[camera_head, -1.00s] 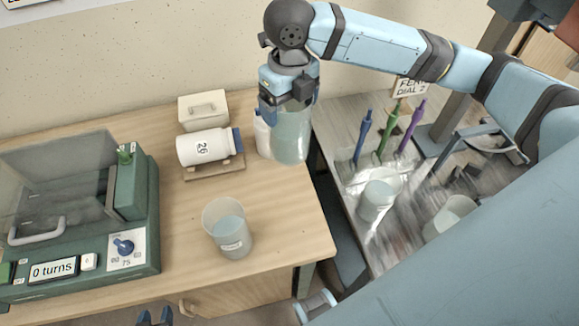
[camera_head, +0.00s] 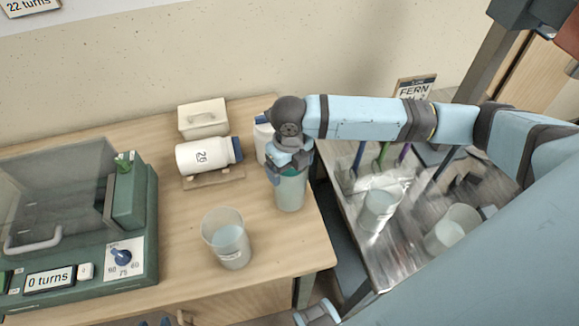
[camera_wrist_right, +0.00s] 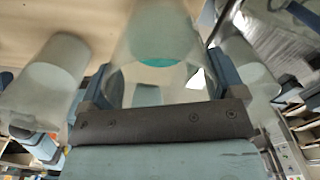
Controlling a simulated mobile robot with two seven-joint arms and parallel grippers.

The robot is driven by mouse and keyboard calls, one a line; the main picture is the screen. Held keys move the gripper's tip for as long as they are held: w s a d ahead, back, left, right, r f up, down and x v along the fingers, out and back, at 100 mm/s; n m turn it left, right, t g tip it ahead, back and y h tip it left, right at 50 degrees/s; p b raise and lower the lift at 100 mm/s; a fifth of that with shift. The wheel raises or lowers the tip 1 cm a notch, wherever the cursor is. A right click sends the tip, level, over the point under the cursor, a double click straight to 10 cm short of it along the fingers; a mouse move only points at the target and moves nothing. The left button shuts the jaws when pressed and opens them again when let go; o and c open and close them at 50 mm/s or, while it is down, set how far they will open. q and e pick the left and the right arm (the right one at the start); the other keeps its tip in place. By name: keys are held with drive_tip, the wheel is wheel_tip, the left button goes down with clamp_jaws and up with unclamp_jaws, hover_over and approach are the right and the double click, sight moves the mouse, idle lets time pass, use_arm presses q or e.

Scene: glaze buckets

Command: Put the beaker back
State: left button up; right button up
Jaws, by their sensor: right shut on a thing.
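My right gripper (camera_head: 290,160) is shut on a clear beaker (camera_head: 291,190) with pale contents, upright over the right edge area of the wooden table. I cannot tell whether its base touches the wood. In the right wrist view the held beaker (camera_wrist_right: 155,45) sits between the fingers (camera_wrist_right: 160,92), with a teal patch inside. A second beaker (camera_head: 228,242), labelled and part filled, stands on the table to the left and nearer. Only small tips of my left gripper (camera_head: 156,322) show at the bottom edge.
A white bottle marked 26 (camera_head: 203,157) lies on a wooden cradle, with a white box (camera_head: 203,120) behind. Another white bottle (camera_head: 263,138) stands just behind the held beaker. A green machine (camera_head: 125,190) reads 0 turns. The metal bench (camera_head: 405,220) at right holds two beakers.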

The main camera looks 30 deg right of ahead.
drive_tip(key=shift+f, duration=0.4)
drive_tip(key=o, duration=1.4)
wheel_tip(320, 180, up, 12)
drive_tip(key=shift+r, duration=0.15)
drive_tip(key=shift+a, duration=0.1)
